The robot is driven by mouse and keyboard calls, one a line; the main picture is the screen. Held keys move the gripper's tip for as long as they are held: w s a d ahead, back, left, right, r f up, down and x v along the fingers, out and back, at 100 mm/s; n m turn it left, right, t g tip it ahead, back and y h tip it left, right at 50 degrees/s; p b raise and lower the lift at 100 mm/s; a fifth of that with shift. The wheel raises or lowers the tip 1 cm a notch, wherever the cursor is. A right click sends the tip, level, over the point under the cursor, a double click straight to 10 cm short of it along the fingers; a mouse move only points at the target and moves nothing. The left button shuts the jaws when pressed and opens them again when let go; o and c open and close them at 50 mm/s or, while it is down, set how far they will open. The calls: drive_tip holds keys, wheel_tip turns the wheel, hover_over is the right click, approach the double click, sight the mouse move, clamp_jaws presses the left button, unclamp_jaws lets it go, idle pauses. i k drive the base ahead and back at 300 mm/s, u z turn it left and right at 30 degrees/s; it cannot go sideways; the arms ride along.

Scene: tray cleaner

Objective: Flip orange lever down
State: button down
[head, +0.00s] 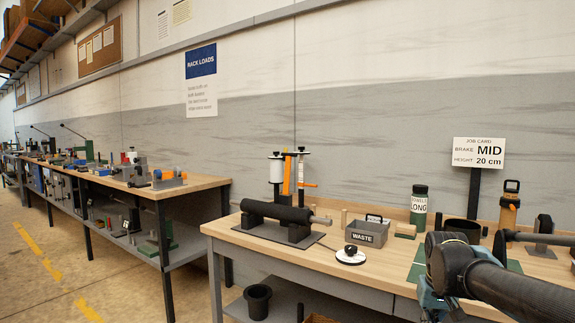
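A stand with upright posts and black caps (300,152) stands at the back left of the near bench. A short orange lever (309,185) sticks out to the right from the stand, roughly level. An upright orange strip (287,176) runs along the middle of the same stand. The lever's pivot is too small to make out. My black arm fills the lower right, well to the right of the lever and apart from it. My gripper's fingertips do not show.
The near bench (228,229) holds a black roller (276,214), a grey WASTE box (367,231), a white round puck (350,256) and a green LONG bottle (419,206). A job card (479,152) reads MID, 20 cm. A second bench stands left, beyond a gap.

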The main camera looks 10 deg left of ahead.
sight(288, 167)
drive_tip(key=z, duration=1.35)
drive_tip(key=k, duration=1.2)
drive_tip(key=u, duration=1.4)
drive_tip(key=i, duration=0.6)
